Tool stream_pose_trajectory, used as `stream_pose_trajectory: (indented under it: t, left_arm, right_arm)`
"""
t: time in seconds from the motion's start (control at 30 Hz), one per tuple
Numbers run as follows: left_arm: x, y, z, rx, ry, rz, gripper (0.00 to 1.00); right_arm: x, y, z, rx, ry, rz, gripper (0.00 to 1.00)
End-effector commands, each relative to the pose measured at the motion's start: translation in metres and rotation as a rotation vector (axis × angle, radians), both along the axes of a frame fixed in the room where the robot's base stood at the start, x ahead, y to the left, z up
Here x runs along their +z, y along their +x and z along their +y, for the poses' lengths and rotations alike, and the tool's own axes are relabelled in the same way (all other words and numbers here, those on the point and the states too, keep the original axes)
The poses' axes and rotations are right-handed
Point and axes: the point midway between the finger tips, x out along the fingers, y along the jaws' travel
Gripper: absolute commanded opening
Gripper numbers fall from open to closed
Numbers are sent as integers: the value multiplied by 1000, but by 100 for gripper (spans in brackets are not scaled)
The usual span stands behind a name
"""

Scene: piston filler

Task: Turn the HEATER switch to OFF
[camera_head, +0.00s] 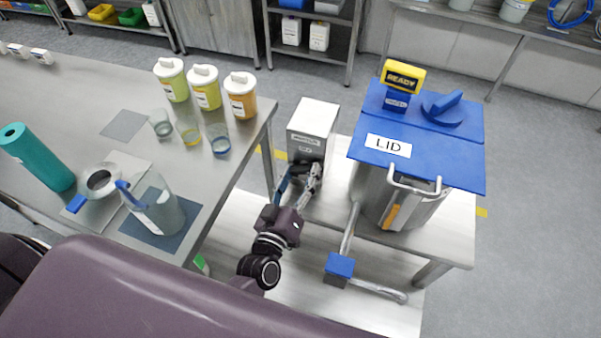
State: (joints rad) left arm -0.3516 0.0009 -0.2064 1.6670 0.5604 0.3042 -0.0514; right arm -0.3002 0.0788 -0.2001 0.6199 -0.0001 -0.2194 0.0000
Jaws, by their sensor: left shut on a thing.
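A grey-white control box (313,122) stands on the metal bench between the steel table and the blue-lidded vessel. Its front carries a small dark label (305,139) with a smaller sign below it; the lettering is too small to read surely. My left gripper (301,176) is at the lower front of this box, its fingers reaching up to the front face. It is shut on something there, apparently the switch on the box. The fingers hide the switch, so its setting cannot be seen. My right gripper is not in view.
The vessel's blue lid (455,149) is right of the box, with a yellow READY display (403,77) on top. A pipe with a blue valve handle (340,265) lies in front. The steel table (75,88) at left holds bottles (241,96), beakers and a pitcher.

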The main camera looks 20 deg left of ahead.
Motion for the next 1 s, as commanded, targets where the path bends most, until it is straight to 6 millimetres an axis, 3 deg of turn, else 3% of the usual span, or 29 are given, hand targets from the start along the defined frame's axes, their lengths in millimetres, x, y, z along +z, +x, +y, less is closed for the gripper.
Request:
stream_pose_trajectory:
  t: [1.0]
  left_arm:
    - [-1, 0, 0, 0, -890, 30, 28]
  right_arm:
    - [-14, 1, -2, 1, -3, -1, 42]
